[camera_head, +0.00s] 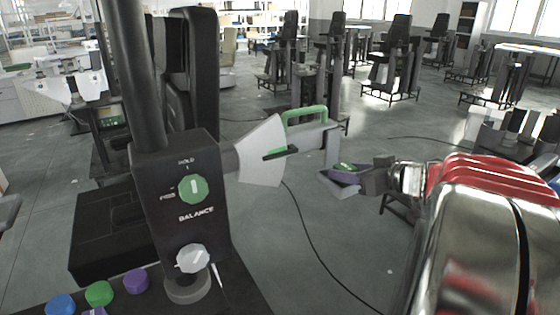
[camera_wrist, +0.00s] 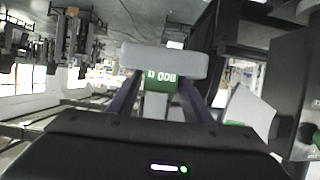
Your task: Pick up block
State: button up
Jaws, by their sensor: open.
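My gripper (camera_head: 340,173) is open, with purple fingers, in the right half of the head view. A small green part with pale marks (camera_head: 346,167) shows at the fingers. In the wrist view my gripper (camera_wrist: 163,85) has its two purple fingers apart. A pale grey block-like bar (camera_wrist: 165,60) lies across the view at the fingertips, with a green part bearing white characters below it. Whether it touches the fingers I cannot tell. In the head view a grey piece with a green arched handle (camera_head: 304,112) stands just left of my gripper. No other clear block shows.
A dark lift column with a control box (camera_head: 183,200) marked BALANCE stands at left, carrying a white fan-shaped plate (camera_head: 262,155). Blue (camera_head: 60,304), green (camera_head: 99,293) and purple (camera_head: 136,281) round pieces lie at its base. Grey floor is open beyond; more columns stand behind.

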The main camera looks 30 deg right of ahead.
jog(key=shift+x, duration=0.8)
jog(key=shift+c, duration=0.3)
grip_shut()
jog(key=shift+r, duration=0.1)
